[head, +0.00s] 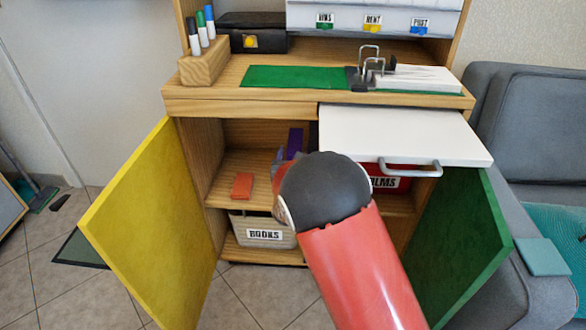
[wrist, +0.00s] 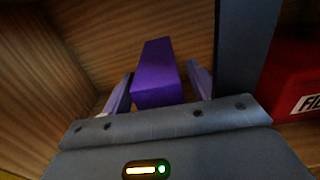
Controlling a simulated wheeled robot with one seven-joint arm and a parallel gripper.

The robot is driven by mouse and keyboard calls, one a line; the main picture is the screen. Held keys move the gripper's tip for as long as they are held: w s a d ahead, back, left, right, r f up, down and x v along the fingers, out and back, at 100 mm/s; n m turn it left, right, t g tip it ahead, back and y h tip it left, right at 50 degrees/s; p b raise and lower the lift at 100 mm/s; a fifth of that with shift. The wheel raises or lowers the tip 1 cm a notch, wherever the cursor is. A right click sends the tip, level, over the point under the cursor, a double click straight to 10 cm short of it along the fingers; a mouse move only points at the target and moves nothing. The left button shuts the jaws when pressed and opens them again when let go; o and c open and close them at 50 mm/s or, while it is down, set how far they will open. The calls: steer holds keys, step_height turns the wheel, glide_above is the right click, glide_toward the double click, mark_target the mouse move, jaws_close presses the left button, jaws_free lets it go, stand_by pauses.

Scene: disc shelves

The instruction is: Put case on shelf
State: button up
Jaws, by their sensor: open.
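A purple case (head: 294,143) stands upright on the cupboard's inner shelf (head: 222,200), partly hidden behind my arm in the head view. In the wrist view the purple case (wrist: 154,72) is between the two fingers of my gripper (wrist: 160,70). The fingers are apart, one on each side of it, with a small gap visible near the left finger. In the head view my gripper (head: 278,157) is mostly hidden by my own dark wrist.
An orange block (head: 242,186) lies on the same shelf. A red labelled box (head: 400,184) is to the right, with a dark upright panel (wrist: 243,50) near it. A BOOKS bin (head: 240,229) is below.

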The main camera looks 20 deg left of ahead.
steer(key=v, duration=1)
steer(key=shift+b, duration=0.35)
